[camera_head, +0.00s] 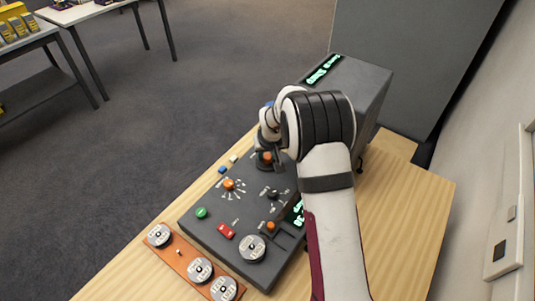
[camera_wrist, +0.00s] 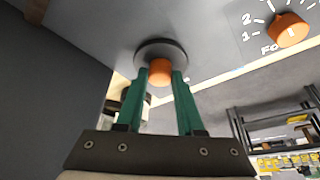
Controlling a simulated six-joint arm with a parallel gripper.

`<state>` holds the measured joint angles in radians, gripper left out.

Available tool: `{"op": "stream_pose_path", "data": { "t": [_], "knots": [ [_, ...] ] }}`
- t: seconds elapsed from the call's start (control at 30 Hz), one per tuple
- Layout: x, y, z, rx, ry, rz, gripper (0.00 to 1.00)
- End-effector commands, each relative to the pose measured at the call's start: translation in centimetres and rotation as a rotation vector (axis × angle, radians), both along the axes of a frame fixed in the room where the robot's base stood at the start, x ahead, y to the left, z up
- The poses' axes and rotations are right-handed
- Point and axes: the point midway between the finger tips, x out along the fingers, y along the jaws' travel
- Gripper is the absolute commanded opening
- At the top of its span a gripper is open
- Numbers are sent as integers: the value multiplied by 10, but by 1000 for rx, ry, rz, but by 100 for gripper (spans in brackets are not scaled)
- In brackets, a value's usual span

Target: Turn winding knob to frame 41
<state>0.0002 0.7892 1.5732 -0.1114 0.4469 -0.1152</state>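An orange knob on a round grey base stands on the sloped grey panel, and I take it as the winding knob (camera_wrist: 160,72); its label is hidden. In the head view it shows as an orange patch (camera_head: 267,157) beneath my wrist. My gripper (camera_wrist: 160,82) has its two green fingers on either side of this knob, and they appear to touch its sides. A green lit display (camera_head: 323,69) is on top of the grey housing; its digits are too small to read. A second green display (camera_head: 298,212) is partly hidden by my arm.
Another orange knob (camera_wrist: 288,30) with a numbered scale sits nearby on the panel. A green button (camera_head: 201,212), a red control (camera_head: 225,230) and several reels on a brown tray (camera_head: 178,260) lie towards the front. The wooden table (camera_head: 130,275) has bare room at left.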

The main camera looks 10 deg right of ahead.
Motion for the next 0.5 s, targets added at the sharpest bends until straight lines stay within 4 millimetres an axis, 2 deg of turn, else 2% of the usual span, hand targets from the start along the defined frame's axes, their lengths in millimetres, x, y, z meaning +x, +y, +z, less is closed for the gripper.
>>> {"op": "stream_pose_path", "data": {
  "t": [0.03,0.13,0.17,0.5],
  "knots": [
    [0,0,0,0,0,0,20],
    [0,0,0,1,0,0,2],
    [0,0,0,1,0,0,0],
    [0,1,0,0,1,-27,0]
  ]
}}
